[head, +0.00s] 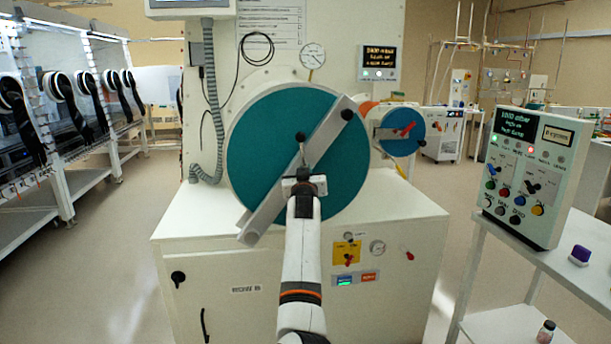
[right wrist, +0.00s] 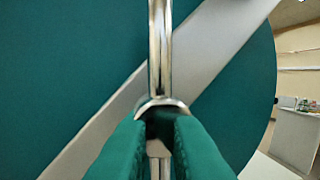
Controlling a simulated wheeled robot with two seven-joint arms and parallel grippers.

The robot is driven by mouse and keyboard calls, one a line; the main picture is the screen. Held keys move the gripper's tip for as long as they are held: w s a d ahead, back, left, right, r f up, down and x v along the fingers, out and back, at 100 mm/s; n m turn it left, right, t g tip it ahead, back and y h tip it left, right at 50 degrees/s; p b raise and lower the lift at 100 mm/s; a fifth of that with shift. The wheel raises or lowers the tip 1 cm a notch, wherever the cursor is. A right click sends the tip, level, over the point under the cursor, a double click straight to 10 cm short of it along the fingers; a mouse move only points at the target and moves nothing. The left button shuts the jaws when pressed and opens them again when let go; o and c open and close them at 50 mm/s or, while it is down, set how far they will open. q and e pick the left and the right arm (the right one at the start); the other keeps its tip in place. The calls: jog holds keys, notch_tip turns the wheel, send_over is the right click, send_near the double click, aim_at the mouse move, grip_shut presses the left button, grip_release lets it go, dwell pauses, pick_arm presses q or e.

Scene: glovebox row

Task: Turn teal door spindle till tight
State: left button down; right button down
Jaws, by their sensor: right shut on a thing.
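The large round teal door (head: 258,135) is on the front of the white chamber, with a grey diagonal bar (head: 278,192) across it. The spindle's metal bar with a dark ball end (head: 300,137) stands at the door's middle, above my gripper. My right gripper (head: 303,178) is in front of the door, just below the centre. In the right wrist view its teal fingers (right wrist: 160,135) are shut on the metal spindle handle (right wrist: 160,50), which runs upright in front of the grey bar. The spindle's hub is mostly hidden. My left gripper is in neither view.
A smaller blue round door (head: 398,145) with a red handle is to the right. A control box (head: 525,175) stands on a white side table at right, with a purple item (head: 579,255) and small bottle (head: 544,333). Gloveboxes line the left; floor between is clear.

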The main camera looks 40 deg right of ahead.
jog(key=m, duration=0.3)
jog(key=shift+a+r+g+p, duration=0.1)
jog(key=shift+r+g+p, duration=0.05)
jog(key=shift+g+p, duration=0.25)
jog(key=m+p, duration=0.2)
jog(key=m, duration=0.1)
jog(key=shift+m+g, duration=0.4)
jog(key=shift+m+p, duration=0.35)
jog(key=shift+m, duration=0.15)
jog(key=shift+w, duration=0.1)
jog(key=c, duration=1.5)
grip_release()
jog(key=shift+c, duration=0.2)
jog(key=b+v, duration=0.1)
jog(key=v, duration=1.1)
